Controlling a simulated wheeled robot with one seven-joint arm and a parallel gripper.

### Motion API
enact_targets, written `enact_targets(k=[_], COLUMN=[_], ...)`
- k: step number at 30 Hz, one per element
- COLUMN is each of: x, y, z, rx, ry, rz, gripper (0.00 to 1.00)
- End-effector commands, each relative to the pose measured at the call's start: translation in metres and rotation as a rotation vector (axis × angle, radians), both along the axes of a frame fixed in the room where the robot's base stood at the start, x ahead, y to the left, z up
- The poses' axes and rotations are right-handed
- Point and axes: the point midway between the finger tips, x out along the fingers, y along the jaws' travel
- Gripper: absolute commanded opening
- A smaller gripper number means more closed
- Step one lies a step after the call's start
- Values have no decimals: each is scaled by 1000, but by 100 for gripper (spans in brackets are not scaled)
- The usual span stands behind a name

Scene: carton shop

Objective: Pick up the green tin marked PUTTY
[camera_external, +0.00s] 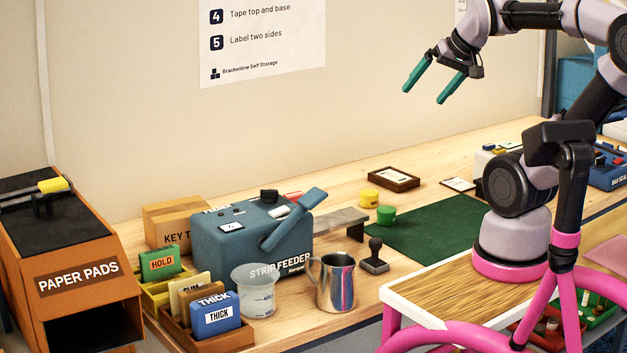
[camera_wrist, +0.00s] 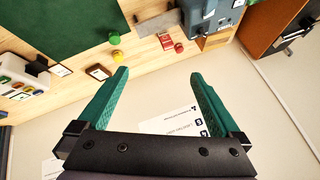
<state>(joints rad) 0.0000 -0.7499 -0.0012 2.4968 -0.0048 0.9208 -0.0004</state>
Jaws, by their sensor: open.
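A small green tin (camera_external: 386,214) stands on the wooden bench at the left edge of a dark green mat. Any marking on it is too small to read. It shows in the wrist view (camera_wrist: 114,39) beside the mat, beyond my left-hand finger. My gripper (camera_external: 424,94) is open and empty, high above the bench in front of the wall. In the wrist view my gripper's (camera_wrist: 158,73) two green fingers are spread wide with nothing between them.
A yellow tin (camera_external: 369,198) stands close behind the green one. A brown framed tray (camera_external: 394,179) lies behind. The green mat (camera_external: 430,228) is largely bare.

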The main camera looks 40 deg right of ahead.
Motion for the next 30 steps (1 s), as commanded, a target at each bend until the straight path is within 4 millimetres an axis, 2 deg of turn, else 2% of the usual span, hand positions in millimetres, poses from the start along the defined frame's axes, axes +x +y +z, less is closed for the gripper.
enact_targets(k=[12,16,20,23,26,30], x=[1,13,45,77,109,151], y=[0,-2,-9,-18,-30,-52], z=[0,-3,-15,-30,-49,-86], rx=[2,40,136,229,319,434], ry=[1,38,128,215,298,409], rz=[-2,-42,-154,-276,-408,-602], gripper=[100,100,100,100,100,100])
